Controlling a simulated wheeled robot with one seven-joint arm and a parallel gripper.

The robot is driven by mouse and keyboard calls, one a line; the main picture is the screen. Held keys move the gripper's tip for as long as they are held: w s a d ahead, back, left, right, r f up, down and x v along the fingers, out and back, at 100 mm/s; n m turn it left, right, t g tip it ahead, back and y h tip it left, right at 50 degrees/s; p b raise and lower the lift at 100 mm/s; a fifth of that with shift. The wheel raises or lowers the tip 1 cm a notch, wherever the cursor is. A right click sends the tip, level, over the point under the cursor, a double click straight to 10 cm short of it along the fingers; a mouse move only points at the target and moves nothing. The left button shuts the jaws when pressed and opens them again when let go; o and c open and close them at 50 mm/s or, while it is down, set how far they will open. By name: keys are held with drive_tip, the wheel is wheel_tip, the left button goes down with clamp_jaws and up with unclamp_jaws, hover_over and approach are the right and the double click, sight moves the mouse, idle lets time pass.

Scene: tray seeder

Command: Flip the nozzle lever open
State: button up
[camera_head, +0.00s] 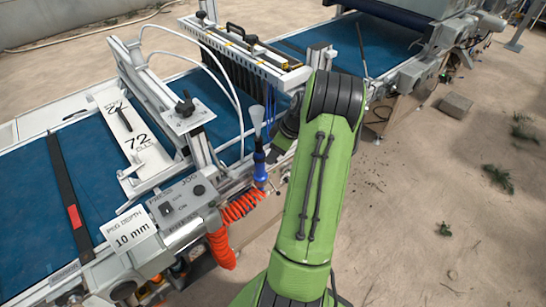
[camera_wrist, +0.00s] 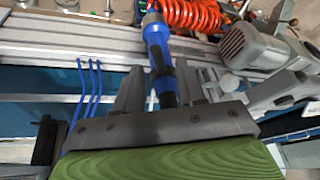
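My gripper (camera_wrist: 159,68) shows in the wrist view with its two grey fingers apart. A blue and black nozzle handle (camera_wrist: 157,50) appears between the fingers, with gaps visible beside it; I cannot tell whether it is nearer or farther than the fingertips. In the head view the blue nozzle handle (camera_head: 260,165) stands upright at the machine's near edge, with a pale cone on top, left of my green arm. My gripper is mostly hidden behind my arm there. I cannot clearly make out the nozzle lever in either view.
An orange coiled hose (camera_head: 236,211) hangs at the machine's side, near the control box (camera_head: 184,203). A grey motor (camera_wrist: 252,44) is at the right in the wrist view. Blue tubes (camera_wrist: 87,92) stand at the left. The dirt floor at the right is mostly clear.

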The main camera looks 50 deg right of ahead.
drive_tip(key=shift+w+a+f, duration=0.1)
drive_tip(key=shift+w+f, duration=0.15)
drive_tip(key=shift+f, duration=0.3)
clamp_jaws()
drive_tip(key=shift+w+d+n+y, duration=0.15)
drive_tip(key=shift+d+n+y, duration=0.25)
drive_tip(key=shift+n, duration=0.6)
unclamp_jaws()
drive_tip(key=p+v, duration=0.4)
drive_tip(key=v, duration=1.1)
drive_tip(key=shift+r, duration=0.5)
